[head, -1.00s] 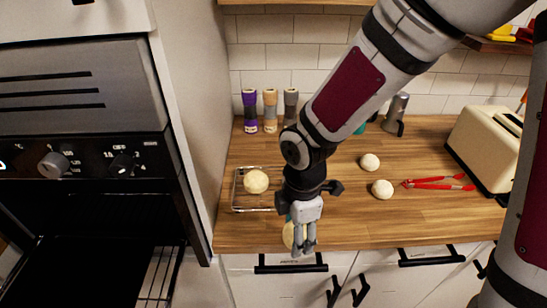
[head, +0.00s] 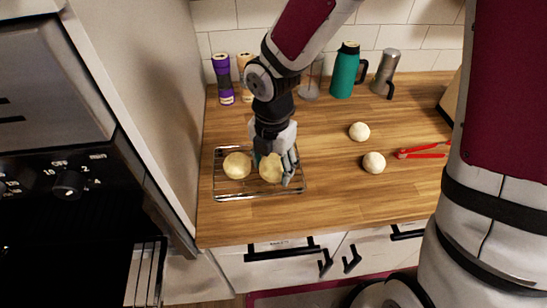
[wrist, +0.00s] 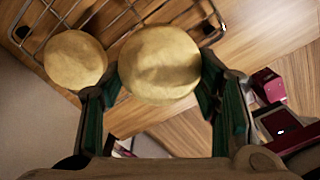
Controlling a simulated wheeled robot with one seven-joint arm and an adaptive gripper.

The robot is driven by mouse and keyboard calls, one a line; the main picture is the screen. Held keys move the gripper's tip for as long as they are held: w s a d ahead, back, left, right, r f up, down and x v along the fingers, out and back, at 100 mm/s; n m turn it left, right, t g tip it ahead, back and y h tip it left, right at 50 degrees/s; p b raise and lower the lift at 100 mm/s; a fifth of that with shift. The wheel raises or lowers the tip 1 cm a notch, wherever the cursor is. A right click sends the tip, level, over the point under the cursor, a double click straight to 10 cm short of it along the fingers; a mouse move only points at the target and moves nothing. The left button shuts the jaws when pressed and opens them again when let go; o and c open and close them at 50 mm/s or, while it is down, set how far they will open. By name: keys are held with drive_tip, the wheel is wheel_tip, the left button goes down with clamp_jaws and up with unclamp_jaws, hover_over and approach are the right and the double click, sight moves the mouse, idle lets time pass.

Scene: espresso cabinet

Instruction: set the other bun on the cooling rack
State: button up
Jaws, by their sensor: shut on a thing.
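The wire cooling rack (head: 228,195) lies on the wooden counter. One round golden bun (head: 237,165) sits on its left half; this bun also shows at left in the wrist view (wrist: 75,60). My gripper (head: 279,172) is shut on the other golden bun (head: 268,168), over the rack's right half, beside the first bun. In the wrist view the held bun (wrist: 160,62) is between my two fingers, with the rack (wrist: 120,22) behind it. I cannot tell whether the held bun touches the rack wires.
Two paler dough balls (head: 359,131) (head: 374,162) and red tongs (head: 422,153) lie to the right on the counter. A purple-topped grinder (head: 222,80), a teal jug (head: 345,70) and a metal pitcher (head: 385,75) stand at the back. A tall cabinet side (head: 150,100) borders the counter's left.

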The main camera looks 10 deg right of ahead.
sight(275, 159)
drive_tip(key=w, duration=0.3)
drive_tip(key=w+d, duration=0.1)
drive_tip(key=w, duration=0.1)
drive_tip(key=shift+f, duration=2)
drive_tip(key=shift+f, duration=0.1)
drive_tip(key=o, duration=1.1)
